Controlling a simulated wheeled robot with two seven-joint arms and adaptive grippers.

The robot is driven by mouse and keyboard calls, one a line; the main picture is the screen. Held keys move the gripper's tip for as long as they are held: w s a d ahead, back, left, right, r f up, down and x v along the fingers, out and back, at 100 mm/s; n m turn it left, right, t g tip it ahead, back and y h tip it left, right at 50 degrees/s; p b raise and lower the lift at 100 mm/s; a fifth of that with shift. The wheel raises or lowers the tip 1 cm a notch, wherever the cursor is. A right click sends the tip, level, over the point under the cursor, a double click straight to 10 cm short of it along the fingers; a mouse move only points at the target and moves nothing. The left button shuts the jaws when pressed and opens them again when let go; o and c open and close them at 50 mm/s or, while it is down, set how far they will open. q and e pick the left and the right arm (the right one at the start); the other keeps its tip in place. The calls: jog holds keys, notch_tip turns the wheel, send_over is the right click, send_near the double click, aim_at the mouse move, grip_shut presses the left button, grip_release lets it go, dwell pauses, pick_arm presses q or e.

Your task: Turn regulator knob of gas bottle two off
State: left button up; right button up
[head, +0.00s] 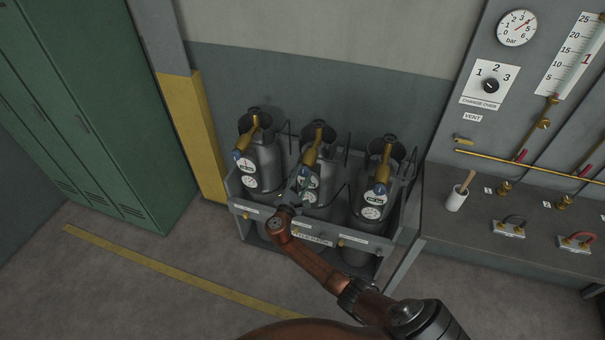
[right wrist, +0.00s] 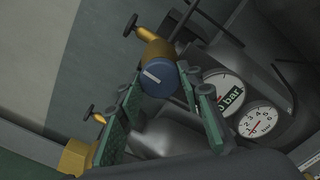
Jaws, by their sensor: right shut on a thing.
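Three grey gas bottles with brass regulators stand in a row in a rack. The middle gas bottle (head: 318,180) has its regulator (head: 315,150) partly hidden by my right gripper (head: 304,184). In the right wrist view, the blue regulator knob (right wrist: 158,77) with a white mark sits between the green-padded fingers of my right gripper (right wrist: 163,88), which is shut on it. The white mark lies slanted across the knob face. Two gauges, one labelled bar (right wrist: 222,92) and another (right wrist: 258,121), show beside it. My left gripper is out of view.
The left bottle (head: 262,172) and right bottle (head: 365,205) flank it closely, with the rack's front rail (head: 262,213) below. A green locker (head: 110,120) stands left. The front floor is clear.

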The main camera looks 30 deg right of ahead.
jog(key=shift+a+f+n, duration=0.1)
jog(key=shift+n, duration=0.5)
jog(key=o, duration=1.2)
jog(key=shift+c, duration=0.2)
jog(key=v, duration=1.2)
